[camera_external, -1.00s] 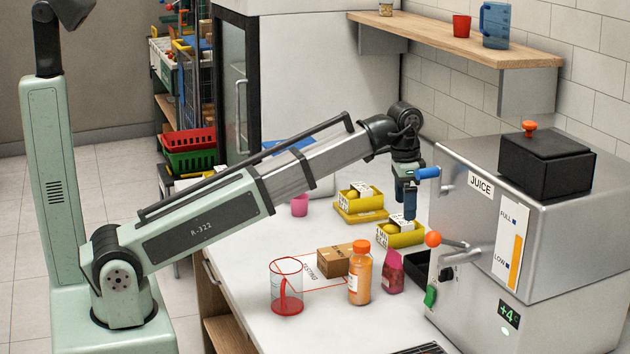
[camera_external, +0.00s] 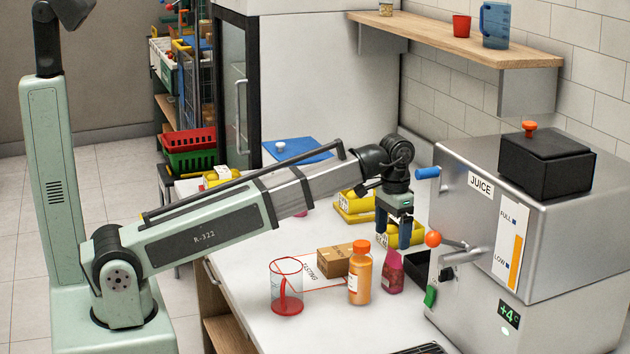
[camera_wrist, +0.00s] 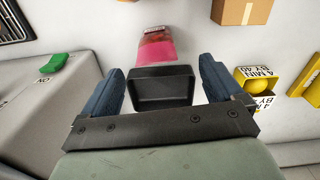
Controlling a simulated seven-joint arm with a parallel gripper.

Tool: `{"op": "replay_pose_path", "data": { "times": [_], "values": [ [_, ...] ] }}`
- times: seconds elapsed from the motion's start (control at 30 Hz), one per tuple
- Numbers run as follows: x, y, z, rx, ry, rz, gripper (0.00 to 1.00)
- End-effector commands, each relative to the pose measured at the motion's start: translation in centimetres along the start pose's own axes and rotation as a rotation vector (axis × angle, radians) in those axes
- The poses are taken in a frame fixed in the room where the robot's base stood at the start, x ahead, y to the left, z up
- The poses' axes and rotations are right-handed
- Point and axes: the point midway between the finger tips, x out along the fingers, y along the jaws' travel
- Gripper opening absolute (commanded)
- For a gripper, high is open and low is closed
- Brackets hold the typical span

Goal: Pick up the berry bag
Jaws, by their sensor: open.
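The berry bag (camera_external: 393,276) is a pink-magenta pouch standing on the white counter, just right of the orange bottle. In the wrist view the berry bag (camera_wrist: 157,47) lies beyond my fingertips, near the top middle. My gripper (camera_external: 393,242) points down with its blue fingers apart and empty, above the bag. In the wrist view my gripper (camera_wrist: 160,75) has its two fingers spread on either side of a black tray (camera_wrist: 146,99).
The orange bottle (camera_external: 360,278) stands close left of the bag, with a cardboard box (camera_external: 334,260) and clear jug (camera_external: 286,290) beyond. The juicer (camera_external: 465,250) and its orange-knobbed lever (camera_external: 433,239) crowd the right. Yellow trays (camera_external: 354,215) sit behind.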

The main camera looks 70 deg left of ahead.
Motion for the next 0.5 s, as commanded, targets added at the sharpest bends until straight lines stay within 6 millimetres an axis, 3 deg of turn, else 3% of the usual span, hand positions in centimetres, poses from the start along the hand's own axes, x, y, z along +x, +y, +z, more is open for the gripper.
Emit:
{"op": "replay_pose_path", "data": {
  "times": [0.1, 0.5],
  "values": [
    [1.3, 0.0, 0.1, 0.001, -0.001, 0.000, 0.94],
    [3.0, 0.2, 0.0, 0.001, -0.001, 0.000, 0.94]
  ]
}}
